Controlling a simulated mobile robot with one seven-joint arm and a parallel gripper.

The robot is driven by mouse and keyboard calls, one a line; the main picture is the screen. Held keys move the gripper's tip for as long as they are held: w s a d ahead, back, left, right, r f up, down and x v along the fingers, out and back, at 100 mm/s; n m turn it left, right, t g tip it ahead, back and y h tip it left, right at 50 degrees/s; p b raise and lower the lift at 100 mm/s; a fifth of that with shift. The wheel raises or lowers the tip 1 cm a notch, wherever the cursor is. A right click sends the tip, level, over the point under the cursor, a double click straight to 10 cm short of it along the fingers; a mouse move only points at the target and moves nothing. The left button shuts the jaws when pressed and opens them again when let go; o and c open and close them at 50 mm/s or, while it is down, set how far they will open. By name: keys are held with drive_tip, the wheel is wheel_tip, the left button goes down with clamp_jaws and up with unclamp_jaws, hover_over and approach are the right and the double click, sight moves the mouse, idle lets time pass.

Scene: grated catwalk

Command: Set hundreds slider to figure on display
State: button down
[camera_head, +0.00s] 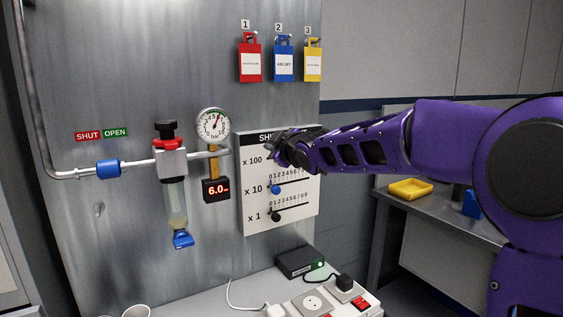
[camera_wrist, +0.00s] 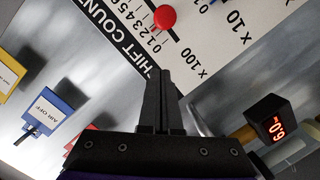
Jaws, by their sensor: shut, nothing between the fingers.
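A white panel (camera_head: 256,226) headed "SHIFT COUNT" has slider rows marked x 100, x 10 and x 1. The hundreds slider's red knob (camera_wrist: 164,18) shows in the wrist view, near the low digits of its scale; its exact digit is unclear. My gripper hides it in the head view. The blue x 10 knob (camera_head: 275,189) and black x 1 knob (camera_head: 276,217) sit near the low ends of theirs. A small display (camera_head: 216,190) left of the panel reads 6.0 in red. My gripper (camera_head: 272,145) is shut and empty, its tips (camera_wrist: 160,72) apart from the red knob in the wrist view.
Left of the panel are a round gauge (camera_head: 213,125), a filter unit (camera_head: 175,200) and a pipe with a blue sleeve (camera_head: 108,168). Red (camera_head: 250,67), blue (camera_head: 283,66) and yellow (camera_head: 313,66) tags hang above. A black box (camera_head: 300,262) and power strip (camera_head: 330,302) lie below.

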drive_tip(key=shift+w+d+f, duration=0.45)
drive_tip(key=shift+d+f, duration=0.15)
drive_tip(key=shift+f, duration=0.1)
drive_tip(key=shift+w+d+f, duration=0.4)
drive_tip(key=shift+d+f, duration=0.2)
drive_tip(key=shift+f, duration=0.05)
drive_tip(key=shift+d, duration=0.1)
drive_tip(key=shift+w+d+f+p, duration=0.3)
drive_tip(key=shift+f+p, duration=0.05)
drive_tip(key=shift+p, duration=0.1)
drive_tip(key=shift+r, duration=0.1)
